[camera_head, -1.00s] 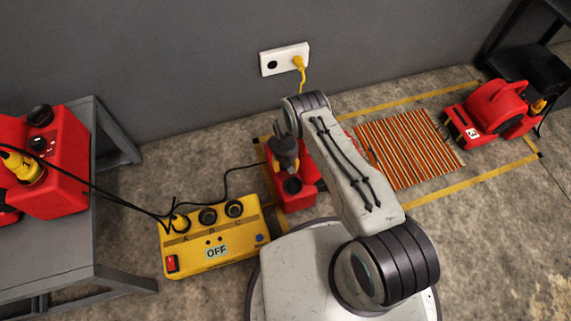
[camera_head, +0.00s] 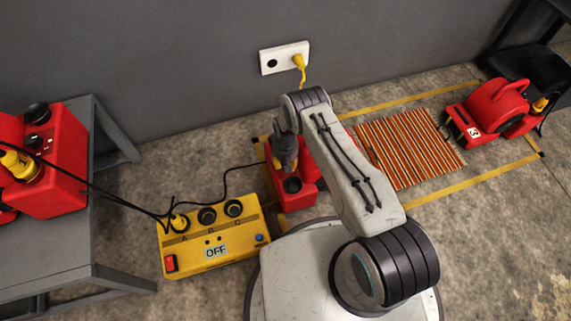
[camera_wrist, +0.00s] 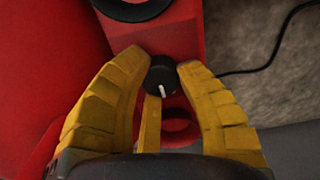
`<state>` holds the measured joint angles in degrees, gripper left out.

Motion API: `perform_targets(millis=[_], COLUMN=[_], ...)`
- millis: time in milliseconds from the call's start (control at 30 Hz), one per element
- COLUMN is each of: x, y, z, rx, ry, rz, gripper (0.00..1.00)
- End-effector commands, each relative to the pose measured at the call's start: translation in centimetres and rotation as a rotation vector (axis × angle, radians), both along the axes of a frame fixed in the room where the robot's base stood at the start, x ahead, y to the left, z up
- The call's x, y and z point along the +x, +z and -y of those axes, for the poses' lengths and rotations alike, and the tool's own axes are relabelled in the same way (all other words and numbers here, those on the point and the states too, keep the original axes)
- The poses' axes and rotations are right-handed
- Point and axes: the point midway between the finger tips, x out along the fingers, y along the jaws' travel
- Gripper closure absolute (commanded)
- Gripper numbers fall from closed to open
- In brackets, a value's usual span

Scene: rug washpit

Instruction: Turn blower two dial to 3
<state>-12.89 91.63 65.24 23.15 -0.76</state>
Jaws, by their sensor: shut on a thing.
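A red blower (camera_head: 308,178) stands on the floor in the middle of the head view, partly hidden by my arm and gripper. My gripper (camera_head: 284,160) points down over its left end. In the wrist view my yellow fingers (camera_wrist: 164,62) are shut on the blower's small round black dial (camera_wrist: 160,74), one on each side. The dial's white pointer line points toward the bottom of the wrist view, leaning slightly right. The dial's scale and the blower's number do not show.
A yellow power box (camera_head: 215,247) with sockets A, B, C and a display reading OFF lies left of my base. Another red blower (camera_head: 55,165) is on a grey table (camera_head: 75,255). A third (camera_head: 490,113) stands beside a striped rug (camera_head: 405,145). Black cables cross the left side.

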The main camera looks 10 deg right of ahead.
Motion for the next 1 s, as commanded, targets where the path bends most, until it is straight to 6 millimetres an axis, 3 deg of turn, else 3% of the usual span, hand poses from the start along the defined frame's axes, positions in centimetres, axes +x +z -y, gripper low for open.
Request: perform_targets(millis=[600, 1000], x=[-0.02, -0.03], y=[-0.37, -0.22], z=[0.03, 0.03], rx=[0.000, 0.000], ry=[-0.455, -0.579], rz=[0.001, 0.000], gripper=[1.00, 1.00])
